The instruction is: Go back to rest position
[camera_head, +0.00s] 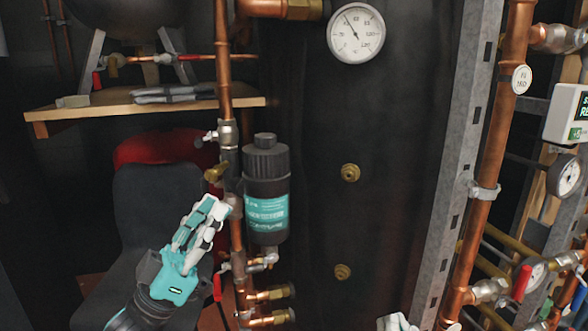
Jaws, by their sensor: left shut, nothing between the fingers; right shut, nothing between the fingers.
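My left gripper (218,207) is teal and white and comes in from the lower left. Its fingers are shut with nothing between them. The fingertips show just left of a vertical copper pipe (225,70) and the black filter canister (266,165) with a teal label. I cannot tell whether they touch the pipe. My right gripper (397,322) shows only as a small white-grey tip at the bottom edge, right of centre. It is shut and empty, and the rest of it is out of view.
Behind the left gripper stands a dark chair (150,205). A wooden shelf (110,108) is above it. A round gauge (356,33) is on the dark tank (395,150). At right are a grey metal post (462,150), a copper pipe (490,150) and several valves.

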